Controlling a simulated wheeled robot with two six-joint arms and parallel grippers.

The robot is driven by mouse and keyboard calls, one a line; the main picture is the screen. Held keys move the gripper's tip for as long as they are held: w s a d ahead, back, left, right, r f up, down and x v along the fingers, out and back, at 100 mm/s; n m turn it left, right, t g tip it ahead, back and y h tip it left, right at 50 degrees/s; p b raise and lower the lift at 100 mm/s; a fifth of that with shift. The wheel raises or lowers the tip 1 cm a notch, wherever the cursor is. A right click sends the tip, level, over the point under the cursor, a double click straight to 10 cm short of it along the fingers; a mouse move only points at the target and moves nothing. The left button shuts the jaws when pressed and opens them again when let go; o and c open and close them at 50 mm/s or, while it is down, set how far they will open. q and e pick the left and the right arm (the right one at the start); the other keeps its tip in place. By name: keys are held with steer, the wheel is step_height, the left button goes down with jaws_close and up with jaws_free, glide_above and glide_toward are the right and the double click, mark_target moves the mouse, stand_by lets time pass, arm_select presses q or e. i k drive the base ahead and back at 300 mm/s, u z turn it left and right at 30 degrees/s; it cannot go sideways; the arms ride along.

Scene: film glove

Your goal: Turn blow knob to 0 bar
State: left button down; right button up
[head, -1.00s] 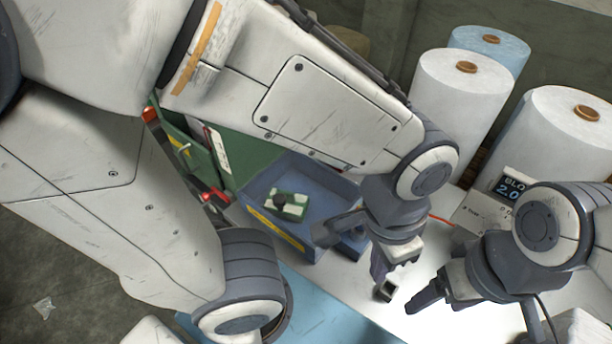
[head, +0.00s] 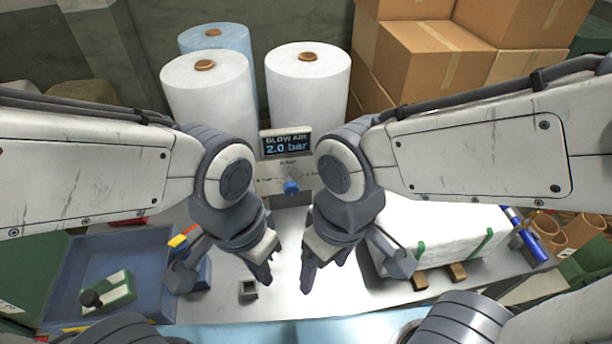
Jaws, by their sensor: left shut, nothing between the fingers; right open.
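The blow air unit (head: 266,184) stands at the back middle of the white table, between my two grippers. Its display (head: 287,143) reads "BLOW AIR 2.0 bar". A blue knob (head: 291,187) sits on its front panel below the display, with small markings around it. My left gripper (head: 266,272) is shut and empty, in front and to the left of the knob. My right gripper (head: 324,272) is open and empty, in front and to the right. Neither gripper touches the knob.
A small dark square piece (head: 248,290) lies on the table. A blue tray (head: 60,290) holding a green-and-white part (head: 108,291) is at left. A white wrapped block (head: 445,245) is at right. White rolls (head: 305,85) and cardboard boxes (head: 435,60) stand behind.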

mark_target(291, 189)
steer(key=z, duration=1.1)
steer(key=k, duration=1.25)
steer(key=u, duration=1.25)
